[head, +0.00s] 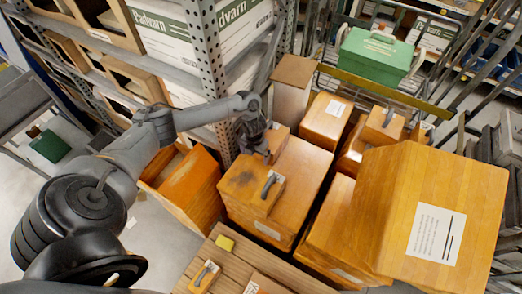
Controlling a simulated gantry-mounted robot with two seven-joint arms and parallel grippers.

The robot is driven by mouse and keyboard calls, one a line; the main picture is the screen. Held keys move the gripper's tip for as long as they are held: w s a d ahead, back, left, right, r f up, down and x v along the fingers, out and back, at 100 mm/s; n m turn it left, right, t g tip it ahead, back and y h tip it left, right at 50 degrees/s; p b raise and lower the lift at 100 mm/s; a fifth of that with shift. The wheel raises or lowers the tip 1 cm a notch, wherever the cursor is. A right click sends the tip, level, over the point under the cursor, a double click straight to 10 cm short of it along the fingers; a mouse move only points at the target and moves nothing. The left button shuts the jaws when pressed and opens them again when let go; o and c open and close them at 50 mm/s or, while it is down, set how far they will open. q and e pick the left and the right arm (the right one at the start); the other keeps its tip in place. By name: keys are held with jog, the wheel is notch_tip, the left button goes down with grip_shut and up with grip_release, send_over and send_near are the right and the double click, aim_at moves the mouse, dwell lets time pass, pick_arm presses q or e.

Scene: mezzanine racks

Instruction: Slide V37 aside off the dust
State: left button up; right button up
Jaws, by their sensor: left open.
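My left gripper (262,154) is open, reaching in from the left over the back left part of a large orange wooden box (300,185). A small wooden block (278,138) stands beside the fingers; I cannot tell if they touch. A small block with a grey handle (268,193) sits on the box top near its front. A dark smudge (240,178), perhaps the dust, lies left of that block and partly meets it. No V37 marking is legible, so I cannot tell which thing is V37. My right gripper is not in view.
A tall box with a white label (435,232) stands at the right. A perforated rack post (208,50) rises close behind my left arm. A green case (375,55) sits at the back. Another handled block (203,277) and a yellow piece (225,243) lie on a slatted surface in front.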

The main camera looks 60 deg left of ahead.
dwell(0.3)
pick_arm(q)
jog(key=shift+s+d+r+p, duration=0.1)
jog(key=shift+s+d+p, duration=0.15)
jog(key=shift+s+p, duration=0.3)
jog(key=shift+s+d+p, duration=0.4)
jog(key=shift+s+p, duration=0.3)
jog(key=shift+s, duration=0.05)
notch_tip(320, 180, up, 13)
jog(key=p, duration=1)
jog(key=shift+p, duration=0.35)
